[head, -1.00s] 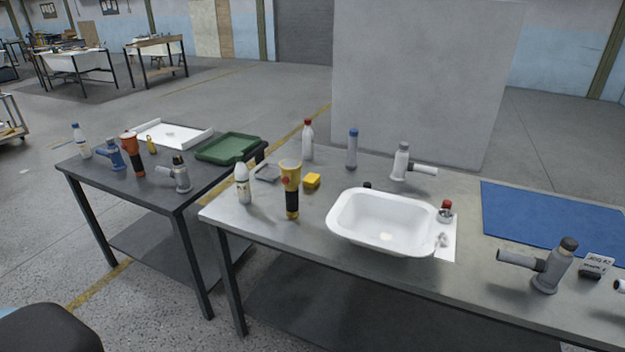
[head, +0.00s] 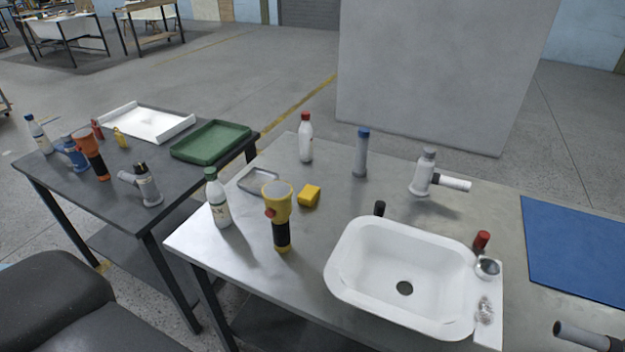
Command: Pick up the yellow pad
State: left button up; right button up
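The yellow pad (head: 309,195) is a small yellow block lying on the grey metal table (head: 300,270). It sits just right of and behind a yellow and black flashlight (head: 280,220), and left of a white tub shell (head: 350,285). Neither of my grippers shows in the head view.
A white bottle (head: 218,200) and a grey tray (head: 258,180) stand left of the pad. A red-capped bottle (head: 305,140), a blue-topped cylinder (head: 361,155) and a grey fitting (head: 424,172) stand behind. A dark table (head: 85,215) with a green tray (head: 210,142) is at left.

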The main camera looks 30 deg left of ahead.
aim_at(307, 195)
jog(key=i+j+u, duration=0.15)
jog(key=j+u, duration=0.15)
jog(key=j, duration=0.15)
jog(key=i+j+u, duration=0.25)
jog(key=j, duration=0.2)
jog(key=i+j+u, duration=0.3)
jog(key=k+j, duration=0.1)
